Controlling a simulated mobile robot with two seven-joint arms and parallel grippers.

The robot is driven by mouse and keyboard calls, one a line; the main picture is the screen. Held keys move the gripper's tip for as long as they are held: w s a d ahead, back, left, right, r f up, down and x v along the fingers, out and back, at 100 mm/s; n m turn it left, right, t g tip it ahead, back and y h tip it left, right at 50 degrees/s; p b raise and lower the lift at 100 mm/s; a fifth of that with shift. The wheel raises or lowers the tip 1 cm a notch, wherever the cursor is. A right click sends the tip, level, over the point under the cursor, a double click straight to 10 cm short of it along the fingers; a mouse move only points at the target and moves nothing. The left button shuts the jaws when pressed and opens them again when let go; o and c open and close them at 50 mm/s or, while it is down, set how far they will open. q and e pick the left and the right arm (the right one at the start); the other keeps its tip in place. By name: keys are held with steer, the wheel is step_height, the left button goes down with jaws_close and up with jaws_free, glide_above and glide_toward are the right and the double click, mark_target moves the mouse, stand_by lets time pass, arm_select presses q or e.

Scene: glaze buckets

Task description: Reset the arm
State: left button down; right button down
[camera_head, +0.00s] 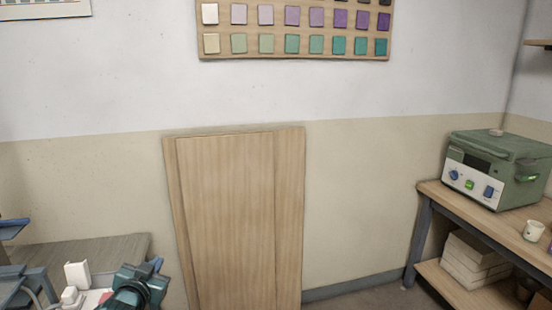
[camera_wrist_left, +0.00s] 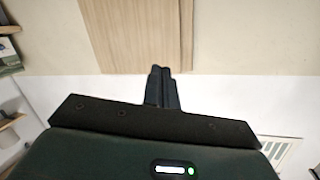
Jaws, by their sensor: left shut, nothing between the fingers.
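My left gripper (camera_wrist_left: 163,84) shows in the left wrist view with its two dark fingers together and nothing between them. It points toward a wooden panel (camera_wrist_left: 136,35) and a pale wall, apart from both as far as I can tell. In the head view, a dark and teal part of my left arm (camera_head: 138,287) shows at the bottom left, cut off by the frame edge. The fingers cannot be made out clearly there. My right gripper is in neither view.
The tall wooden panel (camera_head: 228,220) leans against the wall. A grey worktop (camera_head: 100,248) stands at the left, with white items (camera_head: 77,275) near its front. A bench (camera_head: 440,202) at the right carries a green machine (camera_head: 497,168) and a white cup (camera_head: 534,231). Glaze tiles (camera_head: 291,43) hang above.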

arm_select(q)
steer(key=s+d+f+g+h, duration=0.2)
steer(key=s+d+f, duration=0.6)
steer(key=s+f, duration=0.45)
steer(key=s+d+f+g, duration=0.1)
steer(key=s+d, duration=0.2)
steer(key=s, duration=0.7)
steer(key=s+d+f+g+h, duration=0.1)
steer(key=s+d, duration=0.3)
steer(key=s, duration=0.6)
steer(key=shift+s+d+f+n+g+h, duration=0.3)
steer(key=shift+f+g, duration=0.2)
steer(key=shift+f, duration=0.05)
steer(key=shift+a, duration=0.1)
